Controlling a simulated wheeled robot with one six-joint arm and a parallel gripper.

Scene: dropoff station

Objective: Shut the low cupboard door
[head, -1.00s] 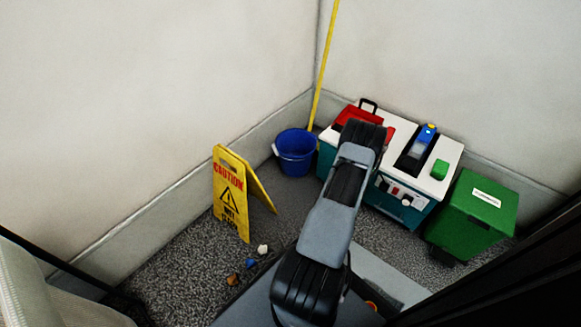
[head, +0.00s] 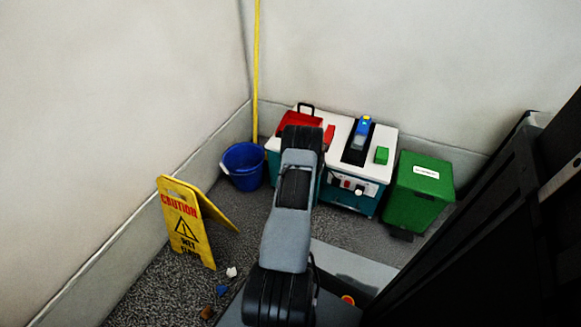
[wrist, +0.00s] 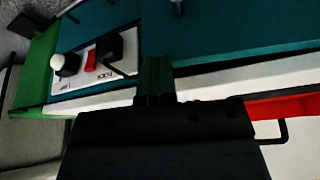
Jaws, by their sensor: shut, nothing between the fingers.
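A low teal cupboard (head: 353,202) with a white top stands against the back wall in the head view. My arm hides much of its front there, and I cannot tell from that view how its door stands. In the wrist view the teal front (wrist: 220,32) fills the upper part, with a small grey handle-like piece (wrist: 177,7) at the top edge. My gripper (wrist: 155,82) is shut and empty, close in front of the cupboard near its white top edge. Whether it touches the front is not clear. The gripper is hidden behind my arm in the head view.
A control panel (wrist: 95,62) with a white knob and red switch is on the cupboard. A green bin (head: 418,192) stands right of it, a blue bucket (head: 243,166) left. A yellow caution sign (head: 186,222) and small litter (head: 222,289) are on the floor at left.

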